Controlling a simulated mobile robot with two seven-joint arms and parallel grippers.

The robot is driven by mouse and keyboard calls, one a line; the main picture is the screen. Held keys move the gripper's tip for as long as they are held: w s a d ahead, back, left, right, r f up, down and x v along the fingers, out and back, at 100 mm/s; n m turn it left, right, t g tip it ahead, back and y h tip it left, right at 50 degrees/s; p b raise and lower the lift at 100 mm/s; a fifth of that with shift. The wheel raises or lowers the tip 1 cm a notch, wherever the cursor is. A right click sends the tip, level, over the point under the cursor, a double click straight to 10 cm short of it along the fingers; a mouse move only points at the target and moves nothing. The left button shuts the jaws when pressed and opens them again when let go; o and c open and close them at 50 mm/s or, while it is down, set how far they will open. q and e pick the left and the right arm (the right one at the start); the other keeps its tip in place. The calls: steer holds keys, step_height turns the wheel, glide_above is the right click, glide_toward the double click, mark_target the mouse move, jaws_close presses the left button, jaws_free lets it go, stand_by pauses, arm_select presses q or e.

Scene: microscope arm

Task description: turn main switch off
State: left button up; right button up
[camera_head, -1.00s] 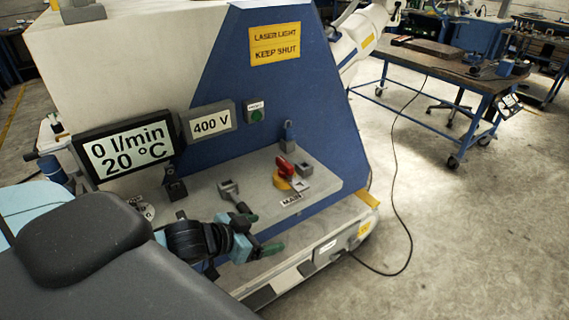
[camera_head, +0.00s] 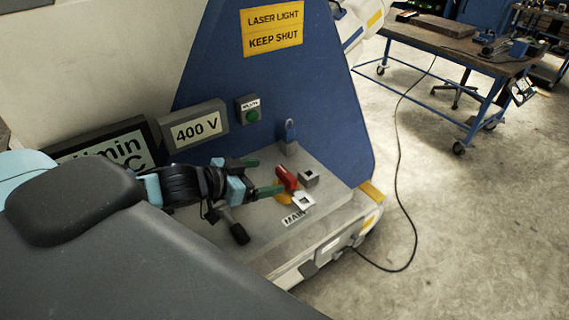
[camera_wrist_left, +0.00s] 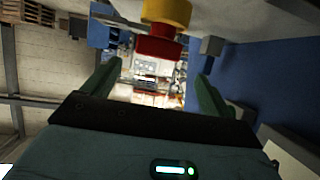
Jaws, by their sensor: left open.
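The main switch has a red handle (camera_head: 287,178) on a yellow round base (camera_head: 284,197), on the grey sloping panel beside the MAIN label (camera_head: 294,217). My left gripper (camera_head: 262,176) is open, its two green-tipped fingers pointing right at the switch, just left of the red handle. In the left wrist view the red handle (camera_wrist_left: 158,48) and yellow base (camera_wrist_left: 166,12) show at the top, above the gap between the open fingers (camera_wrist_left: 155,85). I see no contact with the handle. My right gripper is not in view.
A dark-handled lever (camera_head: 239,232) stands on the panel below my left gripper. A green button (camera_head: 252,115) and a 400 V display (camera_head: 195,128) sit behind.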

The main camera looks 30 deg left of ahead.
mark_target(283, 174)
arm_select(q)
steer(key=shift+x, duration=3.8)
steer(key=shift+d+r, duration=0.1)
steer(key=shift+d, duration=0.1)
steer(key=shift+s, duration=0.1)
steer(key=c, duration=1.4)
